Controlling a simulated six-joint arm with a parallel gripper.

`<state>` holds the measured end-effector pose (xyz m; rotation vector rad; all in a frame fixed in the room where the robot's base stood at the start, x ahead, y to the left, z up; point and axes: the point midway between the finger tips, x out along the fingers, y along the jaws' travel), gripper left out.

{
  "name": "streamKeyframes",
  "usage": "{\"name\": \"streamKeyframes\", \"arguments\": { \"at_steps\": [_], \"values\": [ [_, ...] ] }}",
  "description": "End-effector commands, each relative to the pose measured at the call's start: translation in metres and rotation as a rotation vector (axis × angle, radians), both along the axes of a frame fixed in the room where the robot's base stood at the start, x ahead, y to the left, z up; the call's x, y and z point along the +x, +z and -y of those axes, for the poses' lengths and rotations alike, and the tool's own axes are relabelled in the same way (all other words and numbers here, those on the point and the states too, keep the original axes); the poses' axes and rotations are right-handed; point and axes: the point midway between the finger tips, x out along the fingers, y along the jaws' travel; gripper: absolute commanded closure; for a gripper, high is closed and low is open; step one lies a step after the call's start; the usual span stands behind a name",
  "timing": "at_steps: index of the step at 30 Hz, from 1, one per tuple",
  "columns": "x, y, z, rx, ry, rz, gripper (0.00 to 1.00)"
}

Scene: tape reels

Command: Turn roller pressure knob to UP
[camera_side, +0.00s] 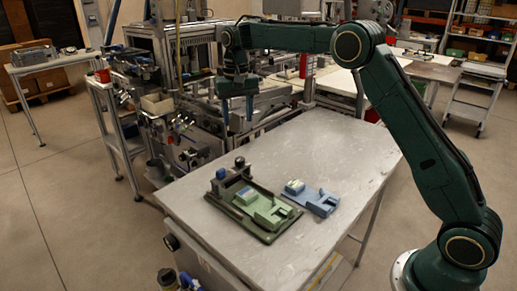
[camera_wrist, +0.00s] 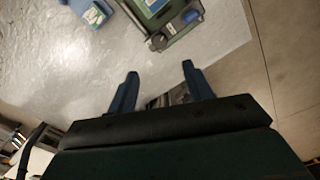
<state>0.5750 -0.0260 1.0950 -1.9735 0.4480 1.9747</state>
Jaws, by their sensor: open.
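A green unit on a dark base (camera_side: 268,236) lies on the table in the side view. Dark knob-like parts (camera_side: 221,173) stand at its far-left end; I cannot tell for sure which is the roller pressure knob, nor its setting. In the wrist view a round dark knob (camera_wrist: 157,42) sits at the unit's near corner, with a blue part (camera_wrist: 190,17) beside it. My gripper (camera_side: 237,118) is open and empty, well above the table's far edge. Its two fingers also show in the wrist view (camera_wrist: 160,70), apart from the knob.
A blue unit (camera_side: 322,203) lies to the right of the green one on the grey table (camera_side: 345,140). Much of the tabletop around them is bare. A metal machine (camera_side: 190,105) stands behind the table, close to my gripper.

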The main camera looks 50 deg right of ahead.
Motion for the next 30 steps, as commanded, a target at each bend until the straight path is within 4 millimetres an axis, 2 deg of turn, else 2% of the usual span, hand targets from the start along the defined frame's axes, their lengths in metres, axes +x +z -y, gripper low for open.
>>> {"name": "streamKeyframes", "arguments": {
  "at_steps": [5,11,17,30],
  "values": [
    [0.0,-0.002,0.0,0.0,0.0,-0.001,0.49],
    [-0.001,-0.015,0.0,0.0,0.0,-0.002,0.49],
    [-0.001,-0.039,0.0,0.0,0.001,-0.003,0.49],
    [-0.001,-0.106,0.0,0.0,0.0,-0.003,0.49]
  ]
}}
